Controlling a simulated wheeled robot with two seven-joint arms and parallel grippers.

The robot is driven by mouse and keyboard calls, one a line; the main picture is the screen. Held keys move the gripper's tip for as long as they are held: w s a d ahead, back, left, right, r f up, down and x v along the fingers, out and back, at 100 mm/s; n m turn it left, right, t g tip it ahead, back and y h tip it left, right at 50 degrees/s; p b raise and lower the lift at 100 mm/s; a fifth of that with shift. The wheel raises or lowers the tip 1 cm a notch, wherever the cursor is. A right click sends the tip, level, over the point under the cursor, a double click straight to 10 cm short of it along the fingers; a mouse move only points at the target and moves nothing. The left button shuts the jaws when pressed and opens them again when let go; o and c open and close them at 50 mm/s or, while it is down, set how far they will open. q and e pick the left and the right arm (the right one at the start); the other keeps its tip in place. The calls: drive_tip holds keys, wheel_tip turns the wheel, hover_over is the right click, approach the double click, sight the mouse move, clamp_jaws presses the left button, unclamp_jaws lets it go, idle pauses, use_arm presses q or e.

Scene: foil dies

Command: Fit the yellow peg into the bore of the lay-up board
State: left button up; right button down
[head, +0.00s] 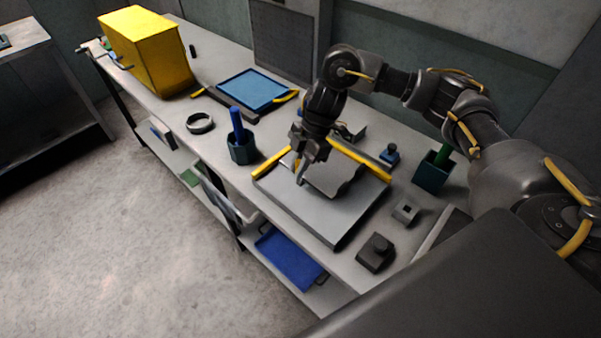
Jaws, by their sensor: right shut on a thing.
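The lay-up board (310,213) is a flat grey slab on the bench, with yellow strips along its far side and corner. My right gripper (302,174) points down over the board's left part and is shut on the yellow peg (297,164). Only a small sliver of the peg shows at the fingers. I cannot tell whether the peg touches the board. The bore is hidden or too small to make out. My left gripper is not in view.
A dark cup with a blue handle (237,121) stands left of the board. A green holder (431,175), a grey block (405,211) and a dark block (376,252) stand to its right. A blue tray (252,89), a ring (200,123) and a yellow box (150,50) lie farther left.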

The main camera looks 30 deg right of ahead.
drive_tip(key=shift+d+f, duration=0.2)
drive_tip(key=shift+f, duration=0.05)
drive_tip(key=shift+w+d+f, duration=0.15)
drive_tip(key=shift+f, duration=1.6)
drive_tip(key=shift+f, duration=0.15)
drive_tip(key=c, duration=1.4)
unclamp_jaws()
drive_tip(key=v, duration=1.2)
drive_tip(key=shift+r, duration=0.25)
